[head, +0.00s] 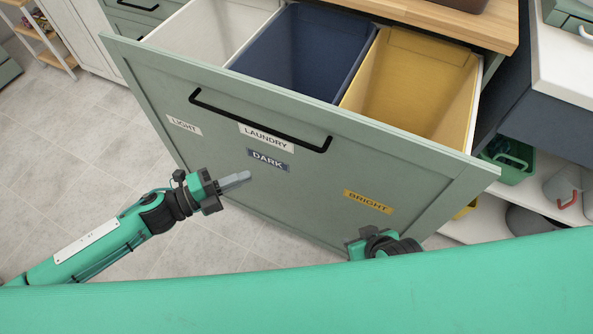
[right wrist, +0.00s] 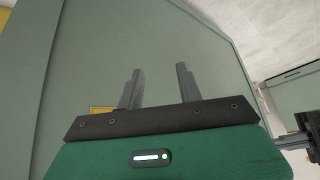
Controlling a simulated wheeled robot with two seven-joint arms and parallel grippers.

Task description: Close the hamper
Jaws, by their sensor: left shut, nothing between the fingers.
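The hamper is a pulled-out drawer with a green front panel (head: 225,115) and a black bar handle (head: 262,122). It stands open, showing a white bin (head: 205,35), a dark blue bin (head: 300,55) and a yellow bin (head: 410,90). My left gripper (head: 236,180) is shut and empty, in front of the panel below the DARK label (head: 268,160). My right gripper (head: 385,243) is low by the panel's right part, below the BRIGHT label (head: 368,202); its fingers are hidden there. In the right wrist view its fingers (right wrist: 159,70) are apart and empty, facing the panel (right wrist: 150,40).
A wooden counter (head: 450,22) lies above the drawer's back right. At right are a white shelf (head: 470,228), a green basket (head: 510,165) and a grey bucket with a red handle (head: 562,190). The tiled floor (head: 70,135) at left is clear.

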